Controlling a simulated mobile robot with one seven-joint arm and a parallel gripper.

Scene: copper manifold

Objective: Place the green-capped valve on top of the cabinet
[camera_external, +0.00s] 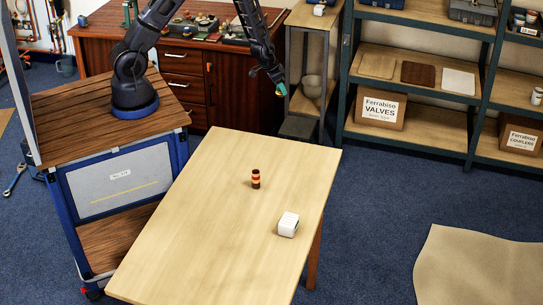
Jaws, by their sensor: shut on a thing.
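My gripper (279,86) hangs from the arm near the top middle of the view, in front of the narrow wooden cabinet (303,20). It is shut on a small green-topped thing, the green-capped valve (282,90), of which only a little shows. The gripper and valve are below the level of the cabinet's top, between the dark red drawer desk and the open shelves of the cabinet. A small white object (319,10) stands on the cabinet's top.
A light wooden table (215,235) in front bears a dark red-and-yellow banded cylinder (255,179) and a white block (288,225). The drawer desk (190,62) holds several tools. A shelf rack (440,75) stands at right, with a box labelled valves (379,108).

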